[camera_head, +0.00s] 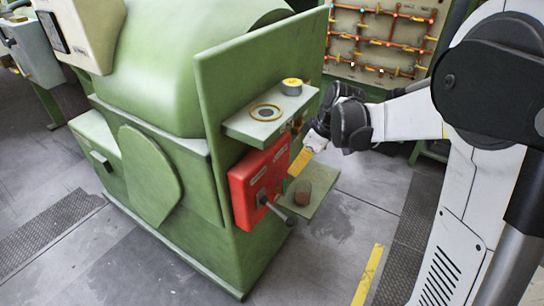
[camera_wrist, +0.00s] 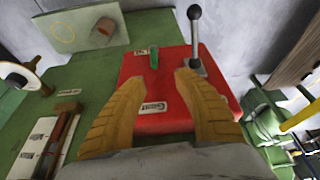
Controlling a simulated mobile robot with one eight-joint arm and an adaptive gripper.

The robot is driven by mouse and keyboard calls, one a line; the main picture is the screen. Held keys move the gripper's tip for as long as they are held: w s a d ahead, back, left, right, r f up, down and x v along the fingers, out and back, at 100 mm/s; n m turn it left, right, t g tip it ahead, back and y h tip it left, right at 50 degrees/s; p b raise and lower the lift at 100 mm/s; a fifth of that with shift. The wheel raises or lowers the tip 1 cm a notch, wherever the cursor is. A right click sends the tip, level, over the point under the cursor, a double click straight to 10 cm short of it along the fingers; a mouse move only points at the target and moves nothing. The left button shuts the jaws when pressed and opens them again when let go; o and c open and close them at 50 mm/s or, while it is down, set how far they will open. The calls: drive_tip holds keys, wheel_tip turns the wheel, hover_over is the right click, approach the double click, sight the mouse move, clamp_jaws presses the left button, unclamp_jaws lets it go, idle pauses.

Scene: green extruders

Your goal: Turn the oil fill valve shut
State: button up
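A red box (camera_head: 258,185) is mounted on the green machine and also fills the middle of the wrist view (camera_wrist: 165,122). In the wrist view it bears a small green handle (camera_wrist: 153,57) and a grey lever (camera_wrist: 195,45) with a black ball end. The labels are too small to read, so I cannot tell which part is the oil fill valve. My gripper (camera_wrist: 158,80) has its yellow fingers spread apart with nothing between them. The green handle lies beyond the gap, and the lever stands beyond the right finger. In the head view my gripper (camera_head: 301,162) is beside the box's upper right.
A lower shelf (camera_head: 312,205) holds a brown cup (camera_head: 302,193). A tall green panel (camera_head: 215,75) stands beside the shelves. Open floor lies below right.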

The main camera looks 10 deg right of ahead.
sight(284, 184)
drive_tip(key=shift+n+g, duration=0.3)
drive_tip(key=shift+n, duration=0.3)
drive_tip(key=b+x, duration=0.1)
drive_tip(key=x, duration=0.3)
drive_tip(key=w+b+x, duration=0.1)
drive_tip(key=x, duration=0.4)
drive_tip(key=d+b+x, duration=0.1)
drive_tip(key=x, duration=0.3)
drive_tip(key=shift+w+a+f, duration=0.1)
drive_tip(key=shift+w+f, duration=0.15)
drive_tip(key=shift+w, duration=0.1)
clamp_jaws()
